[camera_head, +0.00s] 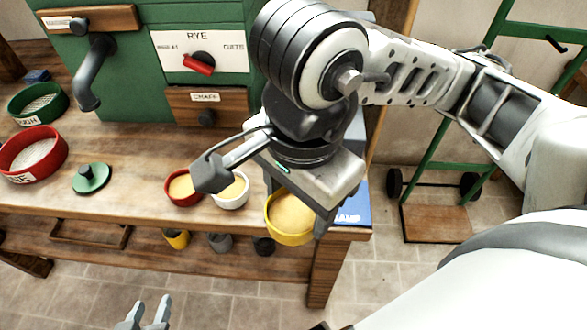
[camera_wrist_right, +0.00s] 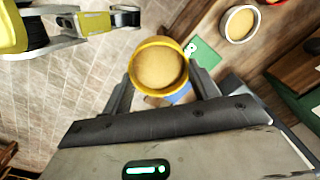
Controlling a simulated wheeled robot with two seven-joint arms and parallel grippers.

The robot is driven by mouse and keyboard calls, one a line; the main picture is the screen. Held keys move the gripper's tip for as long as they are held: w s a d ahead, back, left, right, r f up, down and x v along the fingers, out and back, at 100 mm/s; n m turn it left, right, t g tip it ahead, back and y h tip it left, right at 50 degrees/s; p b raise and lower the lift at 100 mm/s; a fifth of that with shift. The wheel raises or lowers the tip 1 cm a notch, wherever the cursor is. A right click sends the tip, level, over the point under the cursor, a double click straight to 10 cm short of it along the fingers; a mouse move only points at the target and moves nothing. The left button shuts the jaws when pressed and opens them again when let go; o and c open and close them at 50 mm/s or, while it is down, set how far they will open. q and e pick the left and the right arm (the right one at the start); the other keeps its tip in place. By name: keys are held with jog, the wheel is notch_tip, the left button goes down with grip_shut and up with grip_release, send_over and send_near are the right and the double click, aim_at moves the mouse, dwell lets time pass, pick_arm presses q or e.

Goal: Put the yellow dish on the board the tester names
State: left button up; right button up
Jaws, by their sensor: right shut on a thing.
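The yellow dish (camera_head: 288,219), filled with a tan material, is between the fingers of my right gripper (camera_head: 296,205), which is shut on it. It is held near the table's front right corner. In the right wrist view the dish (camera_wrist_right: 158,68) appears level between the fingertips. A blue board (camera_head: 350,205) with partly hidden lettering lies behind the dish at the table's right end. A green board (camera_wrist_right: 205,55) shows beside the dish in the wrist view. My left gripper (camera_head: 146,318) is empty at the bottom edge, its fingers apart.
A green machine (camera_head: 130,60) has a "RYE" dial with a red knob (camera_head: 198,64). A red bowl (camera_head: 183,188) and white bowl (camera_head: 231,190) stand left of my right gripper. Sieves and a green lid (camera_head: 91,178) are further left. A green hand truck (camera_head: 430,160) stands right.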

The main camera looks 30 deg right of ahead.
jog(key=w+d+f, duration=0.1)
jog(key=w+f, duration=0.2)
jog(key=w+d+f, duration=0.2)
jog(key=w, duration=0.2)
jog(key=w+d+f, duration=0.2)
jog(key=w+f, duration=0.1)
jog(key=shift+w+d+f, duration=0.1)
jog(key=shift+w+f, duration=0.15)
jog(key=shift+f, duration=0.1)
jog(key=f, duration=0.1)
jog(key=f+p, duration=0.1)
jog(key=f, duration=0.1)
jog(key=shift+w+d+f, duration=0.1)
jog(key=shift+w, duration=0.1)
jog(key=shift+f, duration=0.2)
jog(key=shift+f+b, duration=0.2)
jog(key=shift+b, duration=0.15)
jog(key=o, duration=0.9)
jog(key=shift+o, duration=1)
jog(key=shift+r+p, duration=0.35)
jog(key=shift+p, duration=0.05)
pick_arm(q)
jog(key=shift+a+r+b, duration=0.15)
jog(key=shift+r+b, duration=0.3)
jog(key=shift+b, duration=0.05)
pick_arm(e)
notch_tip(320, 180, up, 12)
jog(key=shift+s, duration=0.15)
jog(key=shift+f, duration=0.15)
